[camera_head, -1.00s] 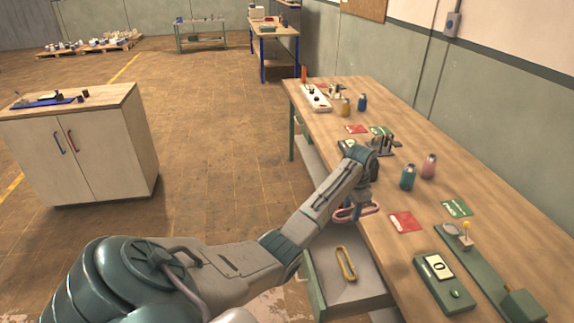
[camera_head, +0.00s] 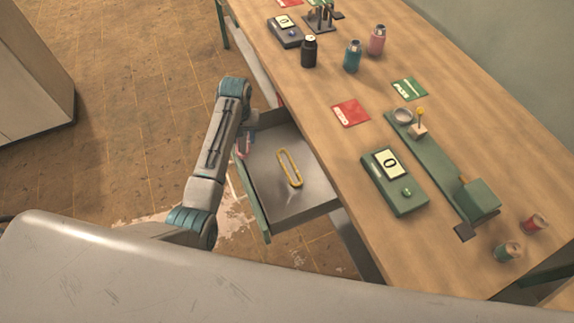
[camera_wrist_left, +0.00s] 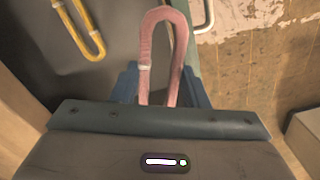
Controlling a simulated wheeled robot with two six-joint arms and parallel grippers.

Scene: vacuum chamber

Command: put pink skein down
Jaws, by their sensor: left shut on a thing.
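My left gripper (camera_head: 246,138) is shut on the pink skein (camera_wrist_left: 146,50), a long loop with a pale band. In the left wrist view the loop sticks out from between the two blue fingers (camera_wrist_left: 160,88). In the head view the pink skein (camera_head: 247,149) shows only in part, at the left end of the open drawer (camera_head: 305,207). I cannot tell whether it touches the drawer. A yellow skein (camera_head: 296,184) lies on the drawer's grey floor, and it also shows in the left wrist view (camera_wrist_left: 97,43). My right gripper is not in view.
The wooden workbench (camera_head: 345,190) above the drawer carries a green scale (camera_head: 402,200), a red card (camera_head: 350,113), a green card (camera_head: 409,90) and several bottles and spools. The drawer floor around the yellow skein is free. A cabinet (camera_head: 35,80) stands at far left.

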